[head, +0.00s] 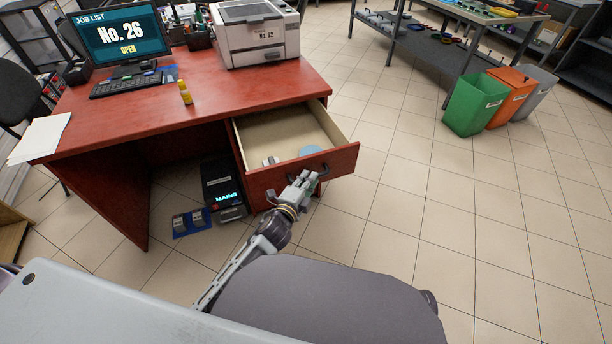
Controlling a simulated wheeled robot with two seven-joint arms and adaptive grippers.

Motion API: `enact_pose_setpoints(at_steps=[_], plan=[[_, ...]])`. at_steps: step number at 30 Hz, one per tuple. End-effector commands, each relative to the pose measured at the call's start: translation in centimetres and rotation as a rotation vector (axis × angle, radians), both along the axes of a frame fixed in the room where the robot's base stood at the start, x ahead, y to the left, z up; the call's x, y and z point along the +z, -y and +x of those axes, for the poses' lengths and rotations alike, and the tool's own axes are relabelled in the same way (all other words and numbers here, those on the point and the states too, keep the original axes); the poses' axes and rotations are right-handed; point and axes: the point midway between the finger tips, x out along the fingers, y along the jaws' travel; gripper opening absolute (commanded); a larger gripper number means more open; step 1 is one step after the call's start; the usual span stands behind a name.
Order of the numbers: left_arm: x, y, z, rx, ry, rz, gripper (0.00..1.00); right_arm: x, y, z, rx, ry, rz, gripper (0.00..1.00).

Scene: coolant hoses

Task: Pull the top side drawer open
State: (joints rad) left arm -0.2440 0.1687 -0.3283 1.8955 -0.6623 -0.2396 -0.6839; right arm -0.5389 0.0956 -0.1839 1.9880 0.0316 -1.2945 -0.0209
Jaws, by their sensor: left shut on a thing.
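The top side drawer (347,158) of the red desk (120,124) stands well open, pulled out toward me. Its pale inside shows, with a light blue round thing (311,150) and a small grey and white thing (270,161) near its front. My left gripper (304,180) is at the drawer's front, shut on the dark handle (324,171). The gripper hides part of the handle and the front panel. My right gripper is not in view.
A printer (255,36), a monitor (125,37), a keyboard (126,84) and a yellow bottle (185,92) stand on the desk. A black box marked MAINS (222,188) is beneath it. Green (474,104), orange and grey bins stand right. Floor right of the drawer is clear.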

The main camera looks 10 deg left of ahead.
Motion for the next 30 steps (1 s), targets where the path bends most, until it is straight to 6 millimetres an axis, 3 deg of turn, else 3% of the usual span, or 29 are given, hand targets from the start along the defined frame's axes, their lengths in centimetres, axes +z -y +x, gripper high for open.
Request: enact_pose_setpoints(at_steps=[10,11,15,30], plan=[[-0.13,0.03,-0.11,0.001,-0.002,0.001,0.00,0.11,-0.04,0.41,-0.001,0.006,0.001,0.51],[-0.13,0.03,-0.11,0.001,-0.002,0.001,0.16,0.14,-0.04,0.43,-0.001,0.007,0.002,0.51],[-0.10,0.03,-0.09,0.000,-0.002,0.001,0.34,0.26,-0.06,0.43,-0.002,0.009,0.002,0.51],[0.00,-0.03,-0.37,0.000,-0.001,0.000,0.35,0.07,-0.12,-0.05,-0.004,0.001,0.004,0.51]])
